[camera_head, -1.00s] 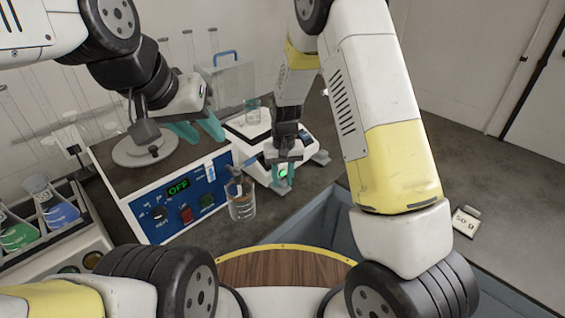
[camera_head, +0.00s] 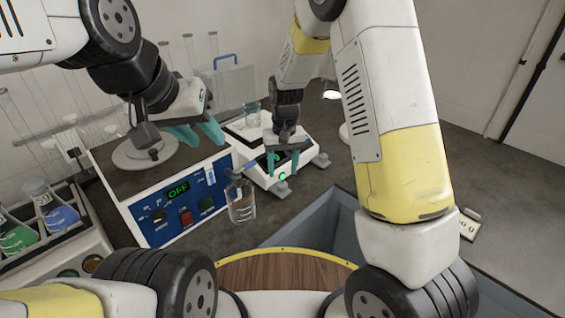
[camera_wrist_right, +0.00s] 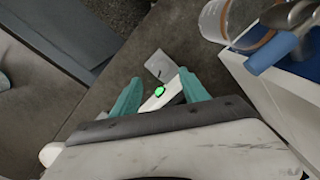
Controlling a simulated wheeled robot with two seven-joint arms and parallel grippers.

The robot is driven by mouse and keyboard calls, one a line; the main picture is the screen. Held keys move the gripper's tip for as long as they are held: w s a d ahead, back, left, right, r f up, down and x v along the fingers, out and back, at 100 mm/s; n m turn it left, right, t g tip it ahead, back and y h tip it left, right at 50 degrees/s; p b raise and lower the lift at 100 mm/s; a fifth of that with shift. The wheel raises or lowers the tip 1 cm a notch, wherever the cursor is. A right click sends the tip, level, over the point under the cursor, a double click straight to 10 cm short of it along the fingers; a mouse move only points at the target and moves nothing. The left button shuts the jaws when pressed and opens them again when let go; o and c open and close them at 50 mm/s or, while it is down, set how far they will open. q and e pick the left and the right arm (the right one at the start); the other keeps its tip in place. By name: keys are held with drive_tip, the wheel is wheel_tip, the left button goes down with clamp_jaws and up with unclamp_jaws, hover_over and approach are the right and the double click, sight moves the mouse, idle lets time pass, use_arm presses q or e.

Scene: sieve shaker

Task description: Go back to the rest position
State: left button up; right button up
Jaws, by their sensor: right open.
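My right gripper (camera_head: 283,165) is open and empty, its teal fingers spread in front of the white balance (camera_head: 308,152). In the right wrist view its fingers (camera_wrist_right: 160,98) show a bright green lit button (camera_wrist_right: 159,91) between them, apart from it. My left gripper (camera_head: 198,133) has its two teal fingers apart with nothing between them, above the right end of the sieve shaker (camera_head: 165,225), whose blue panel reads OFF. A round grey plate (camera_head: 128,160) sits on top of the shaker, partly hidden by my left gripper.
A glass beaker (camera_head: 242,212) with a blue-handled tool in it stands right of the shaker. Another glass vessel (camera_head: 252,116) stands at the balance. A rack (camera_head: 50,237) holds coloured flasks at left. A 50 g label plate (camera_head: 468,224) lies right of my right arm.

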drive_tip(key=shift+r, duration=1.15)
drive_tip(key=shift+d+r, duration=0.1)
drive_tip(key=shift+r, duration=0.05)
drive_tip(key=s+d+r+t+y, duration=0.1)
drive_tip(key=s+d+r, duration=0.35)
drive_tip(key=r, duration=0.25)
drive_tip(key=s+d+r+m+t, duration=0.1)
drive_tip(key=s+d+r+t, duration=0.15)
drive_tip(key=s+r, duration=0.35)
drive_tip(key=s+d+r+t+y, duration=0.1)
drive_tip(key=s+d+r, duration=0.25)
drive_tip(key=r, duration=0.35)
drive_tip(key=s+d+r+t, duration=0.1)
drive_tip(key=s+d+r, duration=0.1)
drive_tip(key=s, duration=0.5)
drive_tip(key=shift+s+d+r+m+t, duration=0.15)
drive_tip(key=shift+s+d+m+t, duration=0.2)
drive_tip(key=shift+d, duration=0.4)
drive_tip(key=shift+w, duration=0.1)
